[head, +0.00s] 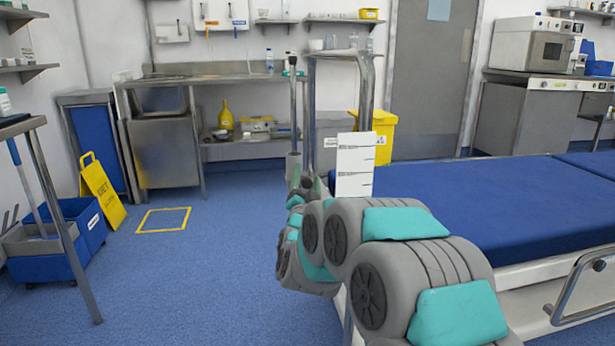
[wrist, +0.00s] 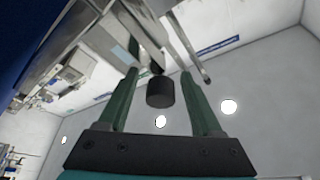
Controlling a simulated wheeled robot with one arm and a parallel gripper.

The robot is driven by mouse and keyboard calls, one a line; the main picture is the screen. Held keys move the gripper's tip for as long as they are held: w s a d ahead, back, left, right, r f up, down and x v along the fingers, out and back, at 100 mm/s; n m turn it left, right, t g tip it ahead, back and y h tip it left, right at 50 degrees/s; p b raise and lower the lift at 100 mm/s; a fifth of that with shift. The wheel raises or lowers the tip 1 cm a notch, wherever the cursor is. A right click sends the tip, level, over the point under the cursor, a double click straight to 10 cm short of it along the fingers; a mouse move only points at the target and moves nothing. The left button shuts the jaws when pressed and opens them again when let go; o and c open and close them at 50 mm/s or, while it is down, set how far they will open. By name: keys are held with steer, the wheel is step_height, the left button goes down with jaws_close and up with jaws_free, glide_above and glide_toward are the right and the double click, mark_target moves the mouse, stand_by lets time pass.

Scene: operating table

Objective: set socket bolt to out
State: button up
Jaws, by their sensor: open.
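In the wrist view a dark, short cylindrical knob (wrist: 160,93), which looks like the socket bolt's knob, lies between the two green fingers of my gripper (wrist: 158,74). The fingers are apart, with a visible gap on either side of the knob. Metal parts show just beyond the knob. The knob cannot be made out in the head view, where my arm hides much of that corner.
A thin upright pole (head: 293,105) and a metal frame (head: 364,85) stand close to my gripper. A white panel with dark lines (head: 355,170) is right of it. A yellow bin (head: 384,135) stands behind.

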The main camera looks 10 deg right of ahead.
steer(key=shift+w+d+r, duration=0.2)
steer(key=shift+w+r, duration=0.1)
steer(key=shift+w, duration=0.3)
steer(key=shift+c, duration=0.2)
jaws_close()
